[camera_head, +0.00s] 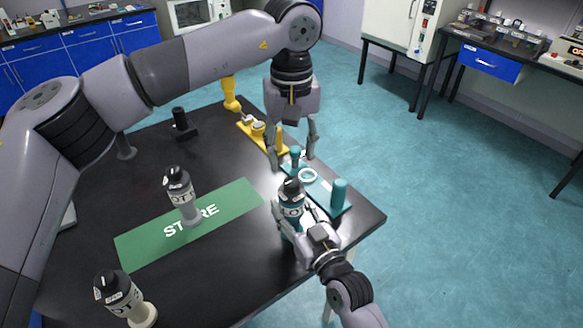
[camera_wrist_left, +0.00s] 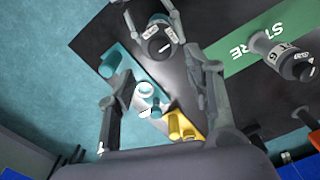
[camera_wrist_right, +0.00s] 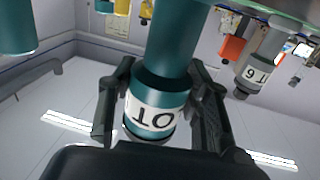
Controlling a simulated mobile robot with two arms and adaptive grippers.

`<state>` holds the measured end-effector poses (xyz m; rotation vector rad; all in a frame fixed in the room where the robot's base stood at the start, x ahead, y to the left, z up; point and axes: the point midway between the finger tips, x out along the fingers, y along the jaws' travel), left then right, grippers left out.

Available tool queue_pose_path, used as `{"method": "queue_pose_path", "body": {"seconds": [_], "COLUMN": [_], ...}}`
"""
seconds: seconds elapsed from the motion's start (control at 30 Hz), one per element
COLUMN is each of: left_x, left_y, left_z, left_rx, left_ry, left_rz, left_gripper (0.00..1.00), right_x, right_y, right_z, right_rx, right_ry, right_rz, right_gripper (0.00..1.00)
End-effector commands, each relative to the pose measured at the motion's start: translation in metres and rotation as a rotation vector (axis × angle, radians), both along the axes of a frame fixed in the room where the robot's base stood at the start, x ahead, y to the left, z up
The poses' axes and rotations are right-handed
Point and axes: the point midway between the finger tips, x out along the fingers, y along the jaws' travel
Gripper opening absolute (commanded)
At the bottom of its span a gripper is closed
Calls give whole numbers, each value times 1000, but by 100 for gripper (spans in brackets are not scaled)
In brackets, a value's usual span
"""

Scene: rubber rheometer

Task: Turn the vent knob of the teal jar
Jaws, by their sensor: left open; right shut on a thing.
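The teal jar (camera_head: 291,200) has a white label band and a dark cap with a knob on top. My right gripper (camera_head: 296,228) is shut on its body near the front right of the black table; the right wrist view shows the jar (camera_wrist_right: 157,105) between both fingers. The jar's dark top also shows in the left wrist view (camera_wrist_left: 159,42). My left gripper (camera_head: 292,150) is open and empty, above and behind the jar, over the teal rack. Its fingers (camera_wrist_left: 165,100) are spread wide in the left wrist view. The underside of the cap knob is hidden.
A teal rack (camera_head: 325,192) with a ring and posts lies beside the jar. A yellow rack (camera_head: 270,143) is behind it. A grey jar (camera_head: 181,197) stands on the green STORE mat (camera_head: 140,248); another grey jar (camera_head: 122,297) stands front left. A black stand (camera_head: 183,128) is further back.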

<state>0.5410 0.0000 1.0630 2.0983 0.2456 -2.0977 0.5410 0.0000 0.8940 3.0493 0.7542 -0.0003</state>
Motion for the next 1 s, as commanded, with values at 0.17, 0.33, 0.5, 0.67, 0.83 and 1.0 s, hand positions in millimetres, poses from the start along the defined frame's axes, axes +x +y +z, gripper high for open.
{"method": "queue_pose_path", "body": {"seconds": [0.17, 0.33, 0.5, 0.67, 0.83, 1.0], "left_x": [0, 0, 0, 0, 0, 0], "left_y": [-1, 0, 0, 0, 0, 0], "left_z": [32, 47, 50, 50, 49, 49], "left_rx": [-1, 1, 0, 0, 0, 0], "left_ry": [-2, 1, 1, 1, 1, 1], "left_rz": [0, -1, -1, -1, -1, -1], "left_gripper": [48, 48, 48, 48, 48, 48], "right_x": [0, 0, 0, 0, 0, 0], "right_y": [0, 0, 0, 0, 0, 0], "right_z": [-1, -1, -1, -1, -1, 0], "right_rx": [-1, -1, -1, 0, 0, 0], "right_ry": [2, 2, 2, 1, 1, 1], "right_rz": [0, 0, 0, 0, 0, 0], "right_gripper": [12, 12, 12, 12, 50, 61]}}
